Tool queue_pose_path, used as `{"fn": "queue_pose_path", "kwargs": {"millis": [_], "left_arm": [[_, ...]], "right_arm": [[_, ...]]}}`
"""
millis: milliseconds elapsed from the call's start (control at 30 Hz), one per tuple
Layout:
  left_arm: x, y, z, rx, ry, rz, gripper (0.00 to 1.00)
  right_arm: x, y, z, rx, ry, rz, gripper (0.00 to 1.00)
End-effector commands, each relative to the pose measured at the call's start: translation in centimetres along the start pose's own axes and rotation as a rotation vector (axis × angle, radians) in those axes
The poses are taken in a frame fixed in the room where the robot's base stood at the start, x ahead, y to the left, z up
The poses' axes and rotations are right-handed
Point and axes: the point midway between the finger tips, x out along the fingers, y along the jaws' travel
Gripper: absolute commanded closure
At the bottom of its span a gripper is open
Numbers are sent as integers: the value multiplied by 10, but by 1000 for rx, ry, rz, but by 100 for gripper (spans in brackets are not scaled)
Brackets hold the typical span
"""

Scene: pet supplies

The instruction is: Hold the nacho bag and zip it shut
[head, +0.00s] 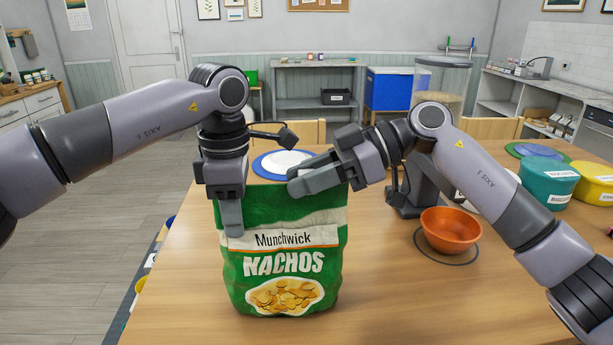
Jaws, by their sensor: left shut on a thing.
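The green and white nacho bag (283,262) stands upright on the wooden table, its label facing me. My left gripper (231,218) points down at the bag's upper left corner and is shut on the bag, with one finger in front of its face. My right gripper (298,182) reaches in from the right, with its fingertips at the bag's top edge near the middle. Whether its fingers are closed on anything is unclear. The grippers cover much of the bag's top, and I cannot make out the zip or its slider.
A blue-rimmed white plate (272,164) lies behind the bag. A clear-topped dispenser (440,80) stands behind my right arm. An orange bowl (450,228) sits to the right, with teal (548,180) and yellow (597,184) tubs farther right. The table's left edge is near the bag.

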Motion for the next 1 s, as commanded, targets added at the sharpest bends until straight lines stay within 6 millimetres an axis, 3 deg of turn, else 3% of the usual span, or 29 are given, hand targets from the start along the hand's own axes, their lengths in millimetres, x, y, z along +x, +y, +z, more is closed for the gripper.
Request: {"fn": "queue_pose_path", "kwargs": {"millis": [167, 400, 667, 700, 733, 1000], "left_arm": [[7, -1, -1, -2, 6, -8, 100], [7, -1, -1, -3, 6, -8, 100], [7, 0, -1, -3, 6, -7, 100], [7, 0, -1, -3, 6, -7, 100], [7, 0, -1, -3, 6, -7, 100], [7, 0, -1, -3, 5, -8, 100]], "right_arm": [[8, -1, -3, -1, 0, -4, 100], [39, -1, -16, -2, -1, -4, 100], [40, -1, -16, -1, 0, -4, 100], [40, -1, -16, -1, 0, -4, 59], [40, -1, -16, -2, 0, -4, 49], [39, -1, -16, -1, 0, -2, 49]]}}
